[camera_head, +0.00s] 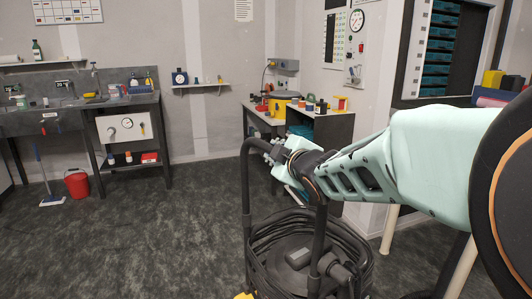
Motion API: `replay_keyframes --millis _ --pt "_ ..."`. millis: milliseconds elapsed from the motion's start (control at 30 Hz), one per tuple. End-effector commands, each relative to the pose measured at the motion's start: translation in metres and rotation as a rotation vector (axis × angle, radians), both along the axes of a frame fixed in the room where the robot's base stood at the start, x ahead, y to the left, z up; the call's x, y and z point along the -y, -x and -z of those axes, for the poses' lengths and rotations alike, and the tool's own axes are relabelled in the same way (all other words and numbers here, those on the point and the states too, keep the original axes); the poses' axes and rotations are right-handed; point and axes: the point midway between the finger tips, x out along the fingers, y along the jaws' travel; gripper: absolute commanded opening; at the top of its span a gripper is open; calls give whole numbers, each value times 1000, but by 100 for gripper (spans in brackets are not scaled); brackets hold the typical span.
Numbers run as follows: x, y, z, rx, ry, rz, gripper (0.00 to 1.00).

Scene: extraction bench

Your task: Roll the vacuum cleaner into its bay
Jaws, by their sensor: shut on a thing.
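The vacuum cleaner (298,252) stands on the floor at the bottom centre. It has a dark body with a black cable or hose coiled around its top and a black tubular handle (247,195) rising from it. A bit of yellow shows at its lower left; its base is cut off by the picture's edge. My gripper (272,153) is shut on the upper bar of the handle, partly hidden by my pale green arm. I cannot make out a marked bay in this view.
Open dark floor (150,235) lies left of the vacuum cleaner. A red bucket (77,184) and a mop (47,185) stand near the sink bench (75,117). A workbench (333,128) with tools and a white post (390,230) are behind and right.

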Motion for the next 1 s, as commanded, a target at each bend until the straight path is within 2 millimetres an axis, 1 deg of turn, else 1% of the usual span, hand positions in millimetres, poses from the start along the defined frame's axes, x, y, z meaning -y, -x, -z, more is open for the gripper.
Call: replay_keyframes --millis 33,467,500,600,667,1000 --pt "0 0 3 -5 2 0 0" --pt "1 0 2 -5 1 2 0" --pt "1 0 2 -5 1 2 20" --pt "1 0 2 -5 1 2 31" --pt "1 0 2 -3 0 2 37" --pt "1 0 0 -1 -1 1 37"
